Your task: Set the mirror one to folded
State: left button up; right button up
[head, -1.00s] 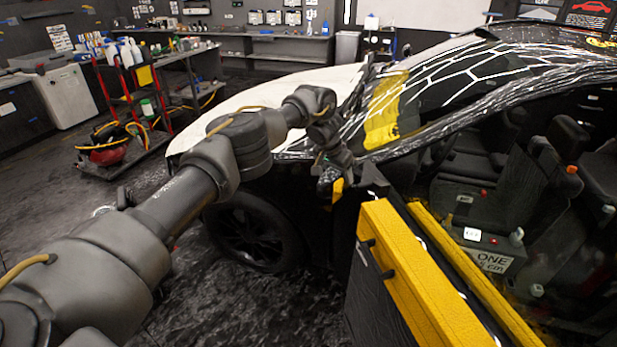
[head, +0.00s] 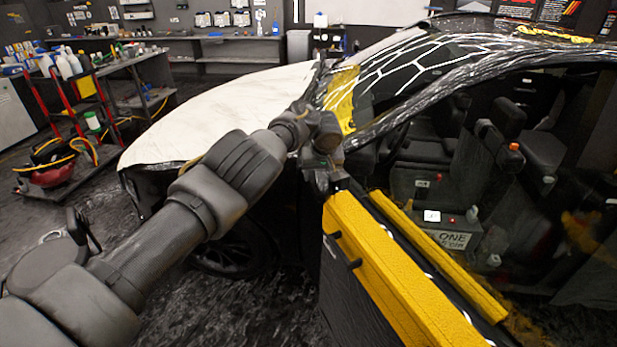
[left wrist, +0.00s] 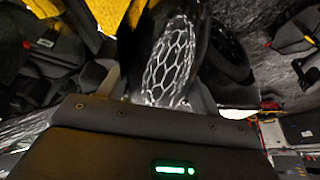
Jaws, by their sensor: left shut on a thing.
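The side mirror (left wrist: 172,55) is a dark rounded housing with a white honeycomb pattern in the left wrist view. My left gripper (left wrist: 165,98) is shut on it, with a finger along each side of its near end. In the head view the left gripper (head: 327,180) is at the front upper corner of the car door, by the base of the windshield pillar. There the wrist and fingers largely hide the mirror, and its fold angle cannot be told. My right gripper is in neither view.
The door with a yellow top edge (head: 390,270) stands in front of the cabin. A white-covered hood (head: 215,115) lies beyond my left arm. A red cart (head: 60,165) with bottles stands at the left. The dark floor between cart and car is clear.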

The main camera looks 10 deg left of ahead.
pick_arm(q)
jog(key=shift+w+r, duration=0.2)
jog(key=shift+r, duration=0.05)
dwell(0.3)
jog(key=o, duration=1)
jog(key=shift+c, duration=0.2)
jog(key=o, duration=0.4)
jog(key=shift+d+f, duration=0.1)
jog(key=shift+f, duration=0.05)
jog(key=b+v, duration=0.3)
jog(key=v, duration=0.6)
jog(key=shift+s+d, duration=0.15)
jog(key=shift+b+v, duration=0.3)
jog(key=shift+v, duration=0.55)
